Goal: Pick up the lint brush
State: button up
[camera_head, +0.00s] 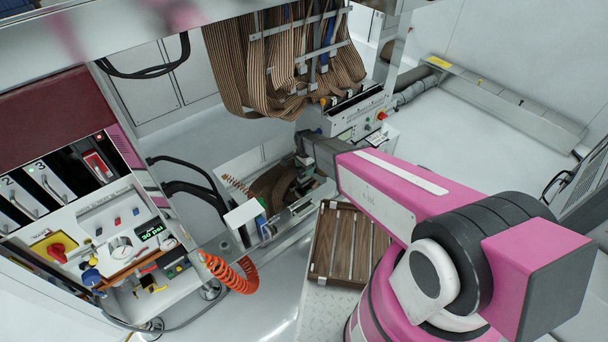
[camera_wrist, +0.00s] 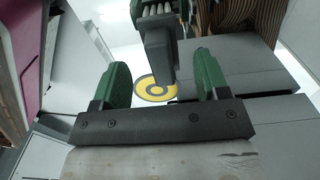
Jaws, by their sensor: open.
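My gripper (camera_wrist: 161,64) shows in the wrist view with its two green fingers wide apart. A dark grey-green object with a tapering handle and a row of pale ribs at its top, which looks like the lint brush (camera_wrist: 163,66), appears in the gap between the fingers. I see no contact with either finger, and its depth from the fingertips is hard to tell. In the head view my arm reaches to the middle of the scene, and I cannot make out the gripper's fingers or the brush there.
A wooden slatted crate (camera_head: 350,243) stands below my arm. Brown ribbon cables (camera_head: 285,60) hang at the back. A control panel (camera_head: 110,235) stands at the left, with an orange coiled hose (camera_head: 232,275) beside it. A yellow ring (camera_wrist: 145,88) shows behind the brush.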

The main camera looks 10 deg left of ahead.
aim_at(304, 169)
notch_tip(304, 169, down, 5)
jog(key=shift+a+r, duration=0.1)
jog(key=shift+r, duration=0.05)
jog(key=c, duration=1.1)
jog(key=shift+r, duration=0.1)
jog(key=shift+r, duration=0.5)
jog(key=r, duration=0.2)
jog(key=s+r, duration=0.1)
jog(key=r, duration=0.1)
jog(key=shift+s+a, duration=0.15)
jog(key=shift+a, duration=0.05)
jog(key=s+a+r, duration=0.5)
jog(key=s+r, duration=0.1)
jog(key=s, duration=0.3)
